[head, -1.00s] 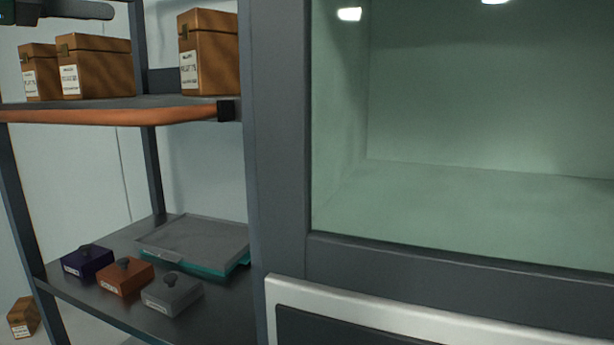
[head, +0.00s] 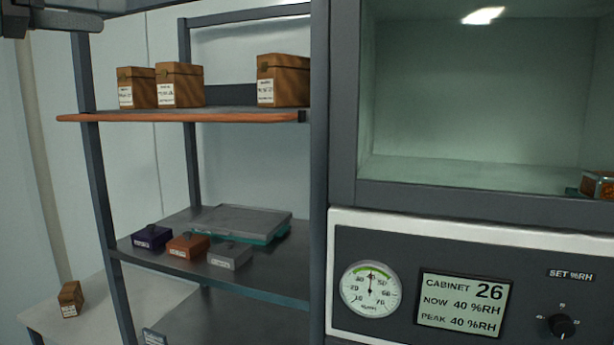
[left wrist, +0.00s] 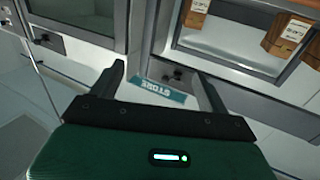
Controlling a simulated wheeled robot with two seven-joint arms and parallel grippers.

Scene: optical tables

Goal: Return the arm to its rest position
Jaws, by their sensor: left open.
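My left gripper (head: 98,12) shows at the top left corner of the head view, partly cut off by the frame. In the left wrist view its two dark fingers (left wrist: 162,82) stand apart with nothing between them. Past the fingers is a pale surface with a teal "STORE" label (left wrist: 159,90), which the gripper does not hold. My right gripper is in neither view.
A rack's orange-edged upper shelf (head: 180,117) holds brown boxes (head: 180,85). Its lower shelf (head: 190,264) holds small lidded boxes and a grey-topped teal tray (head: 240,222). An open cabinet (head: 480,110) is at right. A brown box (head: 70,299) stands on a pale table.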

